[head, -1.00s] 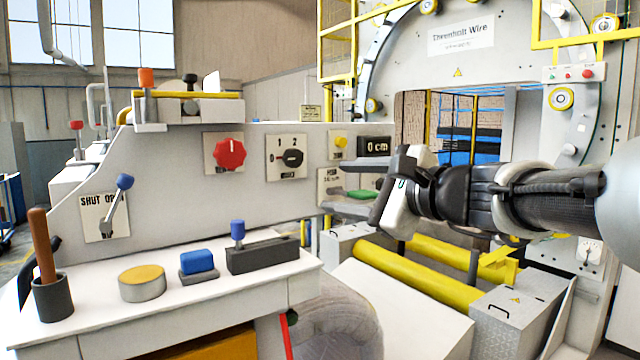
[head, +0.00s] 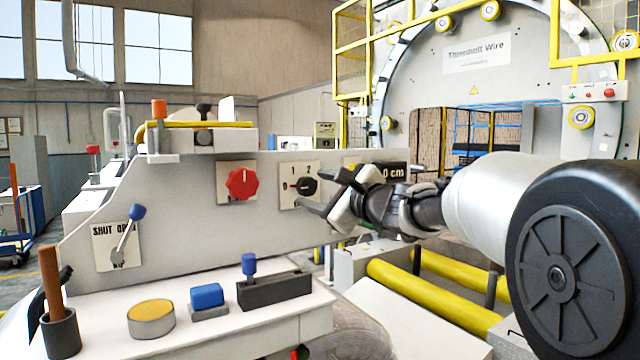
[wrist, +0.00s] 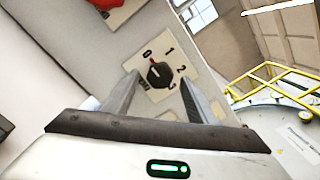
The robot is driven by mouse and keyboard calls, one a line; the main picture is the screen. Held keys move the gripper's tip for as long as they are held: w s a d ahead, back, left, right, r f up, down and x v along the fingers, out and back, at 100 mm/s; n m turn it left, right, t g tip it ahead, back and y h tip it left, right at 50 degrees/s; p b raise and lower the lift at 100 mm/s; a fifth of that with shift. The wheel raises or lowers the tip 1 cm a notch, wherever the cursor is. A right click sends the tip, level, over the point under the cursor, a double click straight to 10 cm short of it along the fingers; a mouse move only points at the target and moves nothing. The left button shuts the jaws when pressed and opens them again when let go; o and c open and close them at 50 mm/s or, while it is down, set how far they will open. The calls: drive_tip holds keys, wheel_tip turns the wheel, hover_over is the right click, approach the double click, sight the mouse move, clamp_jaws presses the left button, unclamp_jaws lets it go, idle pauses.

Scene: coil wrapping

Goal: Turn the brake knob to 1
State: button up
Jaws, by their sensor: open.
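The brake knob (head: 304,186) is a black dial on a pale plate with numbers, set in the grey panel. In the wrist view the knob (wrist: 158,75) shows whole, with the marks 0, 1, 2 and 3 around it. Its red pointer line is at 0. My gripper (head: 322,188) is open, just to the right of and in front of the knob. In the wrist view the two fingers of my gripper (wrist: 159,80) appear on either side of the knob. No contact with it is visible.
A red knob (head: 241,184) is left of the brake knob, and a display reading 0 cm (head: 392,171) is to its right, partly behind my arm. A lever (head: 128,235) marked SHUT is further left. A white shelf (head: 232,328) with several small items juts out below.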

drive_tip(key=shift+x, duration=1.05)
drive_tip(key=c, duration=1.1)
drive_tip(key=shift+o, duration=0.2)
drive_tip(key=shift+m, duration=0.3)
drive_tip(key=m+b, duration=0.1)
drive_tip(key=m, duration=0.4)
drive_tip(key=shift+f, duration=0.1)
drive_tip(key=m, duration=0.6)
drive_tip(key=shift+t, duration=0.3)
drive_tip(key=shift+m, duration=0.4)
